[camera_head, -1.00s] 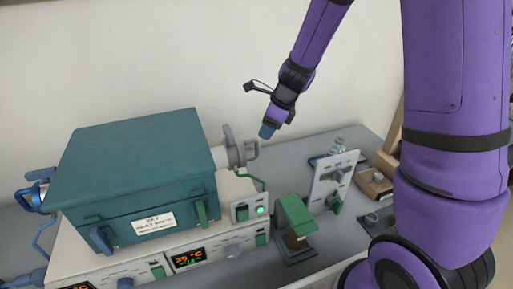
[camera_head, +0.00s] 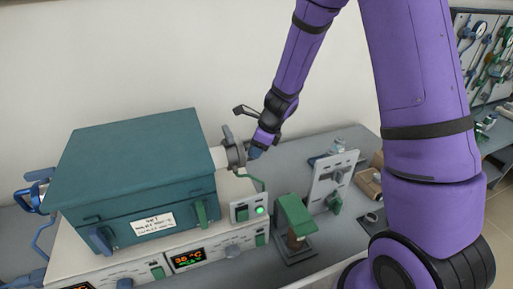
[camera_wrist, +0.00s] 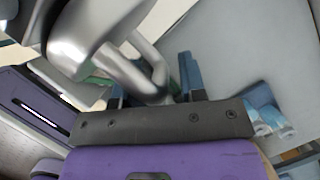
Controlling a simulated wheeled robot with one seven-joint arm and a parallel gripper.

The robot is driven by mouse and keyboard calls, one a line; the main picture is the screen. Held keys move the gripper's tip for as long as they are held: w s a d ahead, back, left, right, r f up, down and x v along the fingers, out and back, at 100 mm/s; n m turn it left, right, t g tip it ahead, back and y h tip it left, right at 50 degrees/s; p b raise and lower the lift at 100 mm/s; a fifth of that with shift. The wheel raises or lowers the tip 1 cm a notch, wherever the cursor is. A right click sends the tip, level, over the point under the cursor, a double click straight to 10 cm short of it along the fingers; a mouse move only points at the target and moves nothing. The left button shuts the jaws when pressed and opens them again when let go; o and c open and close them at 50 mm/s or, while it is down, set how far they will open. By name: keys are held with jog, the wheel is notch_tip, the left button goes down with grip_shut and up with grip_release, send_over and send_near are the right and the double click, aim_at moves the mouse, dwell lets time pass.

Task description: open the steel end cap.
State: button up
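The steel end cap (camera_head: 229,147) sits on the right end of the white tube that sticks out of the teal furnace (camera_head: 135,170). In the wrist view the steel end cap (camera_wrist: 95,30) fills the upper left, and its looped handle (camera_wrist: 150,72) reaches down between my fingers. My gripper (camera_head: 254,153) is right beside the cap's handle, on its right side. In the wrist view my gripper (camera_wrist: 155,85) has its two blue fingers apart, one on each side of the handle. Whether either finger touches it I cannot tell.
A blue end fitting (camera_head: 38,190) is at the furnace's left. A green-topped stand (camera_head: 295,215) and an upright grey panel (camera_head: 332,180) stand to the right on the grey bench.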

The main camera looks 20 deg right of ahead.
grip_shut()
jog(key=d, duration=2.3)
jog(key=shift+w+d+r, duration=0.15)
jog(key=shift+d+r, duration=0.05)
jog(key=shift+d, duration=0.2)
jog(key=shift+o, duration=0.8)
grip_release()
jog(key=shift+f, duration=0.1)
jog(key=v, duration=1)
jog(key=shift+r, duration=0.35)
